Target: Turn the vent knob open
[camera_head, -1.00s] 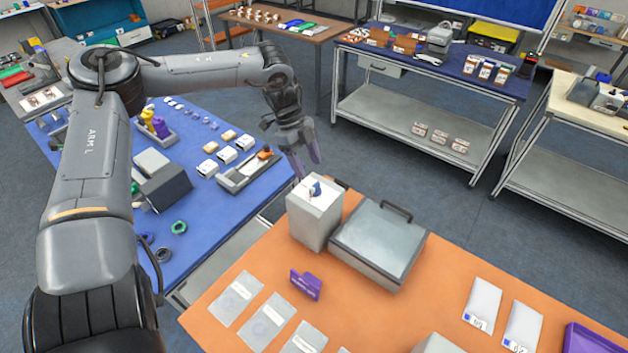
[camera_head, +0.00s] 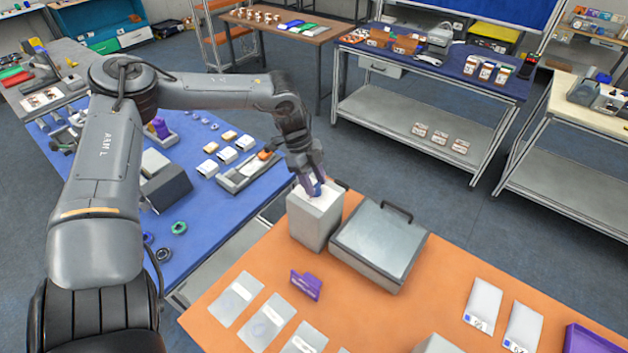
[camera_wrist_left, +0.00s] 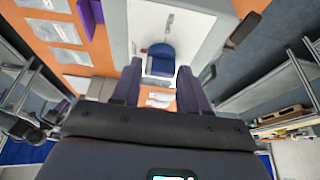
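The vent knob (camera_wrist_left: 160,60) is blue and sits on the pale top of a grey box (camera_head: 314,225) on the orange table. In the head view the knob is mostly hidden by my left gripper (camera_head: 312,187), which points down at the box top. In the left wrist view the two purple-grey fingers of my left gripper (camera_wrist_left: 159,68) stand on either side of the knob, with a gap visible on both sides. The fingers look open, and I cannot tell how deep the knob lies between them. My right gripper is not in view.
A grey lidded case (camera_head: 377,245) with a dark handle stands right beside the box. A purple sign (camera_head: 306,285) and several clear pouches (camera_head: 237,298) lie in front. The blue table (camera_head: 215,215) with small parts is to the left, under my left arm.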

